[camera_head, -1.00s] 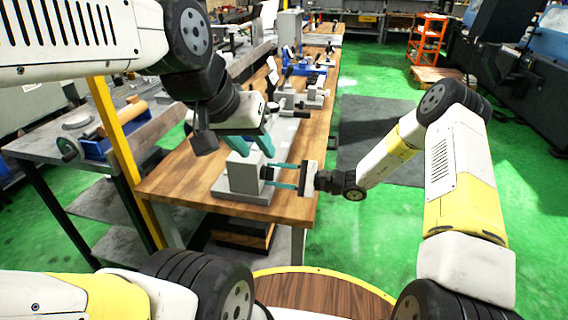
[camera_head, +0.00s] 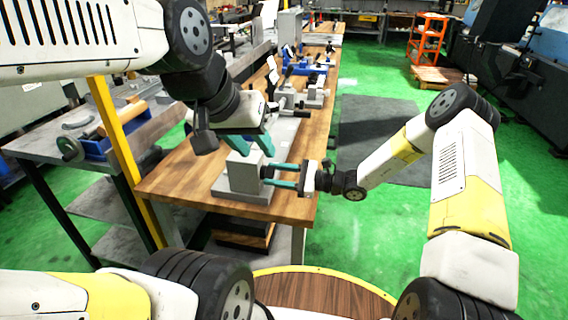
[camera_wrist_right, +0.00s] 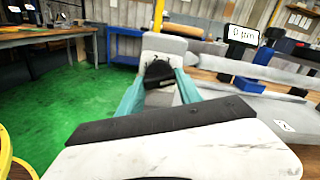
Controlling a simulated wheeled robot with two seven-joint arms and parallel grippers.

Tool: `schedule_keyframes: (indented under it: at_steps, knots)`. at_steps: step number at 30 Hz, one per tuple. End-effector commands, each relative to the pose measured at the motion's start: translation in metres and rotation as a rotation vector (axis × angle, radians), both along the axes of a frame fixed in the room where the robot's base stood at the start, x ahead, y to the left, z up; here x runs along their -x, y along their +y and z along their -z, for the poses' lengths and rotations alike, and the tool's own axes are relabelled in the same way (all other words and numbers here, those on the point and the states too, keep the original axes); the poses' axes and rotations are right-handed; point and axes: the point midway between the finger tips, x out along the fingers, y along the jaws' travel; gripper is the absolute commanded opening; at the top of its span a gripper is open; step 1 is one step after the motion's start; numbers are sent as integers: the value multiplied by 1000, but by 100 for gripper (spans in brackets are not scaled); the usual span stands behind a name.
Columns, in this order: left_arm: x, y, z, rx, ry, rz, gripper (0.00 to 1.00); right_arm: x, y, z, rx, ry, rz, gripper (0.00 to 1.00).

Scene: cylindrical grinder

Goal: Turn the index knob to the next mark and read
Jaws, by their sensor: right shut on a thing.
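A light grey block-shaped device (camera_head: 243,172) stands on a flat grey base at the near end of the wooden bench. It also shows in the right wrist view (camera_wrist_right: 165,44). A dark knob (camera_wrist_right: 158,72) sticks out from its face, between the teal fingers. My right gripper (camera_head: 272,175) reaches in from the right and is shut on this knob. The fingers hide part of it, and its marks are not legible. My left gripper (camera_head: 250,146) is at the top of the block with its teal fingers spread. I cannot tell whether they touch the block.
The wooden bench (camera_head: 180,186) carries grey and blue fixtures farther back. A small white display (camera_wrist_right: 243,34) in the right wrist view seems to read "0 µm". A yellow post (camera_head: 123,150) stands left of the bench. Green floor (camera_head: 400,230) is open to the right.

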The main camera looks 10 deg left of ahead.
Motion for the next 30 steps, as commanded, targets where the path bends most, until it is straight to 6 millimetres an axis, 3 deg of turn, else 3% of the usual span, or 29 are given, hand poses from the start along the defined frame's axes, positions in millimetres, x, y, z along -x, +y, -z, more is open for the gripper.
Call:
schedule_keyframes:
  at_steps: [9,10,13,23,30]
  knots:
    - [0,0,0,0,0,0,36,0,0,-1,-2,0,1,1]
    - [0,0,0,0,0,0,36,0,0,-1,-2,0,1,44]
    - [0,0,0,0,0,0,36,0,0,-1,-1,0,1,62]
    - [0,0,0,0,0,0,36,0,-2,0,0,0,1,62]
    - [0,0,0,0,0,0,36,0,-35,0,1,0,4,62]
